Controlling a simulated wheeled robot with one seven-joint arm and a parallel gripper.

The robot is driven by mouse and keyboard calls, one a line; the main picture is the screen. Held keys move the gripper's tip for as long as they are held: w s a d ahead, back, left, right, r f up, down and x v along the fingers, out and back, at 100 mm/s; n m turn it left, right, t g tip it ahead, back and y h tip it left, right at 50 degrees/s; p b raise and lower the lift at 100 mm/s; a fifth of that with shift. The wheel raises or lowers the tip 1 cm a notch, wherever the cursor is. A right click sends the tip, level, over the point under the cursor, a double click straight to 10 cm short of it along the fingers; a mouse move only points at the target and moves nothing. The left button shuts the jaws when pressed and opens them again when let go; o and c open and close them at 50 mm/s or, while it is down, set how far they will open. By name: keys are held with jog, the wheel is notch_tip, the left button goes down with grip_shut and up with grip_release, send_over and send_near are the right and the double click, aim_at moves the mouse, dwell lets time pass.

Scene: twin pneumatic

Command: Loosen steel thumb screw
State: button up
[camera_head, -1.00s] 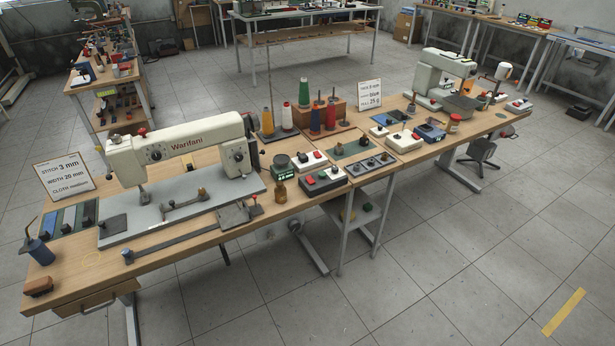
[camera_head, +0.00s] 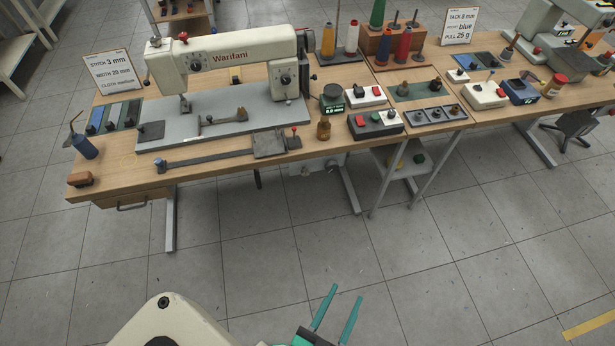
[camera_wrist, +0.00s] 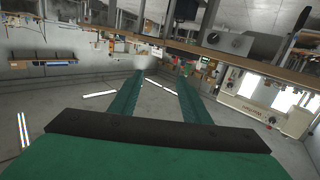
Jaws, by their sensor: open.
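I cannot single out the steel thumb screw for certain. A small dark knob (camera_head: 240,113) stands on the end of a bent metal guide (camera_head: 222,119) on the grey bed plate (camera_head: 180,130) of the near sewing machine (camera_head: 230,57). A red-topped pin (camera_head: 295,131) stands on a dark block at the bed's front right. My gripper (camera_head: 338,296), with teal fingers, is open and empty over the floor in front of the bench, well apart from these. Both fingers also show spread in the wrist view (camera_wrist: 160,76), with nothing between them.
A blue-grey container (camera_head: 84,146) stands at the left. The floor (camera_head: 420,260) before the bench is clear.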

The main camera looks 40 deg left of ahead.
jog(key=w+a+f+n+g+y, duration=0.1)
jog(key=w+a+f+n+y, duration=0.6)
jog(key=w+a, duration=0.7)
jog(key=n+g+y, duration=0.3)
jog(key=g+y, duration=0.1)
send_near(306, 174)
jog(key=shift+n, duration=0.3)
jog(key=x, duration=0.7)
jog(key=shift+w+a+f, duration=0.1)
jog(key=shift+w+a, duration=0.15)
jog(key=shift+a, duration=0.1)
jog(key=shift+d, duration=0.1)
jog(key=c, duration=1)
